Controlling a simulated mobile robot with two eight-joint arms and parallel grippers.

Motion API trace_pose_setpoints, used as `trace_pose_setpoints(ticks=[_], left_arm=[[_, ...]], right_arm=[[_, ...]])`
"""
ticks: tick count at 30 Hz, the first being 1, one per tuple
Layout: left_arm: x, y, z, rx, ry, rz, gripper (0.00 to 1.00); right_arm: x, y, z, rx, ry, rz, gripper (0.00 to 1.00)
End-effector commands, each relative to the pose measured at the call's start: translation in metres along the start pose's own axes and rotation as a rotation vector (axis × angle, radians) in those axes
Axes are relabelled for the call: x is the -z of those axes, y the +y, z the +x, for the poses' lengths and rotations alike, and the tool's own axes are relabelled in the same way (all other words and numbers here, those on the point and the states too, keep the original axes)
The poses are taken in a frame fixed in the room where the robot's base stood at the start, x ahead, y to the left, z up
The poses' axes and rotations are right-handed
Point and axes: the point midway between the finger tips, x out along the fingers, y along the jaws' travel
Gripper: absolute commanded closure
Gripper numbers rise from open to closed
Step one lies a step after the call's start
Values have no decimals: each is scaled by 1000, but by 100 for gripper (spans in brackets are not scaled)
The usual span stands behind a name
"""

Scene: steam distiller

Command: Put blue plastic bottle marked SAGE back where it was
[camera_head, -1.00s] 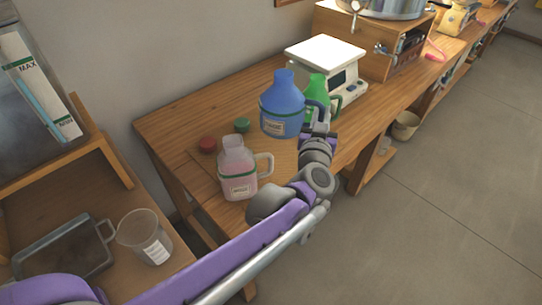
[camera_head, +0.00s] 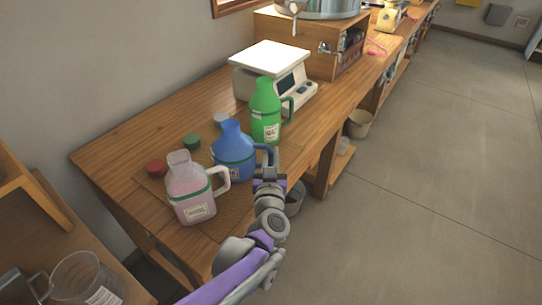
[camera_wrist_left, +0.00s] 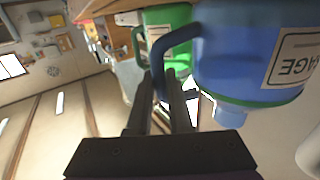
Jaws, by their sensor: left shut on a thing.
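The blue plastic bottle (camera_head: 231,152) is upright between a pink bottle and a green bottle on the wooden bench. Its label ends in "AGE" in the left wrist view (camera_wrist_left: 240,45). My left gripper (camera_head: 268,180) is shut on the blue bottle's handle at its right side; the fingers show around the handle in the left wrist view (camera_wrist_left: 166,85). The bottle's base is at or very near the brown mat (camera_head: 235,212); I cannot tell whether it touches. My right gripper is not in view.
The pink bottle (camera_head: 188,196) stands close at the left front, the green bottle (camera_head: 265,112) close behind at the right. Red (camera_head: 157,168), green (camera_head: 191,142) and pale (camera_head: 221,121) caps lie behind. A white scale (camera_head: 272,60) stands farther back. The bench's left rear is clear.

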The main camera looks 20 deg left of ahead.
Motion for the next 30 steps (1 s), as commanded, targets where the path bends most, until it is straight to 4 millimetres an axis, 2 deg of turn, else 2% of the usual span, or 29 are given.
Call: trace_pose_setpoints(ticks=[8,9,13,24,26,30], left_arm=[[-2,0,0,0,1,2,100],[-2,0,0,0,0,0,75],[-1,0,0,0,0,0,52],[3,0,-2,-1,0,0,52],[3,1,-9,-2,1,-1,52],[3,0,-36,-2,1,-2,52]], right_arm=[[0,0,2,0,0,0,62],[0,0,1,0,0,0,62],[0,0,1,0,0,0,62],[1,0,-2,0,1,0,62],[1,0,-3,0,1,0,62],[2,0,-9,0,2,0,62]])
